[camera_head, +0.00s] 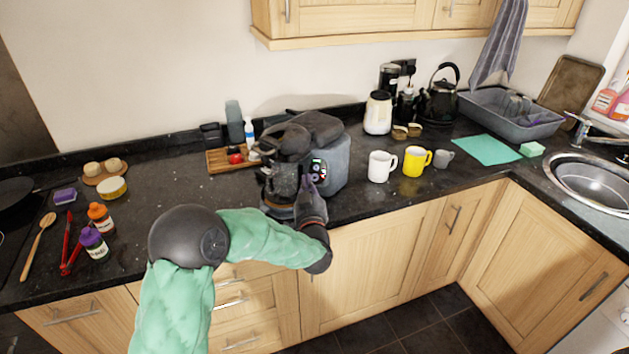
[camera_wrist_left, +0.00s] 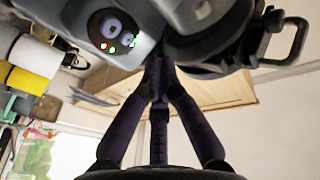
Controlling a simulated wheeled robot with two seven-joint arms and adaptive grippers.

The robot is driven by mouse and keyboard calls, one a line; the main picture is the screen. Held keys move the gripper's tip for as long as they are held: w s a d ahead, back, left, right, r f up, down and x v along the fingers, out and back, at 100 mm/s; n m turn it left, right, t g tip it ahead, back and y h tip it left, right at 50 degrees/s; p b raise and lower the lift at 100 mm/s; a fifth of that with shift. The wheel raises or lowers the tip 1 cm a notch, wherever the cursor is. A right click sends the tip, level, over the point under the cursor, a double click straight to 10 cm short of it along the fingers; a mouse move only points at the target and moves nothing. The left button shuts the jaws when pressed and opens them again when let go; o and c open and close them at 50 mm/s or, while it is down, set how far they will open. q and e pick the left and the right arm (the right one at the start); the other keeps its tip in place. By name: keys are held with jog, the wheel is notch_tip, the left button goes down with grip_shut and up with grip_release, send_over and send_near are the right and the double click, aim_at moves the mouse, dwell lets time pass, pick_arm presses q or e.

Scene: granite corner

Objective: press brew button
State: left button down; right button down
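The grey coffee machine (camera_head: 338,158) stands on the dark counter. Its front panel (camera_head: 318,170) has a dark display and small coloured buttons. In the left wrist view the panel (camera_wrist_left: 114,33) shows at the upper left, with red, green and white lights along its lower edge. My left gripper (camera_head: 308,184) is in front of the machine, by the panel. In the left wrist view my left gripper (camera_wrist_left: 158,68) has its fingertips together with nothing between them. The tips are beside the panel; whether they touch the machine I cannot tell. My right gripper is not in view.
A white mug (camera_head: 380,166), a yellow mug (camera_head: 413,161) and a grey cup (camera_head: 443,158) stand right of the machine. A wooden tray (camera_head: 220,161) with small items lies left of it. Bare counter lies between.

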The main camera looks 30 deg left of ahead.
aim_at(315, 177)
pick_arm(q)
jog(key=shift+w+a+f+b, duration=0.1)
jog(key=shift+w+f+b, duration=0.25)
jog(key=shift+w, duration=0.35)
jog(key=shift+w+a+f+b, duration=0.15)
jog(key=shift+w+f+b, duration=0.2)
jog(key=shift+w, duration=0.35)
jog(key=shift+w+a+f+b, duration=0.1)
jog(key=shift+w+f+b, duration=0.1)
jog(key=shift+w+f, duration=0.4)
jog(key=shift+w+r, duration=0.1)
jog(key=shift+r, duration=0.05)
jog(key=shift+w, duration=0.15)
jog(key=shift+w+f, duration=0.2)
jog(key=shift+w+a+f+b, duration=0.15)
jog(key=shift+w+b, duration=0.15)
jog(key=shift+b, duration=0.15)
dwell(0.4)
jog(key=shift+s, duration=0.1)
dwell(0.3)
jog(key=shift+s+d+r, duration=0.2)
jog(key=shift+s+r, duration=0.15)
jog(key=shift+s, duration=0.25)
jog(key=shift+r, duration=0.1)
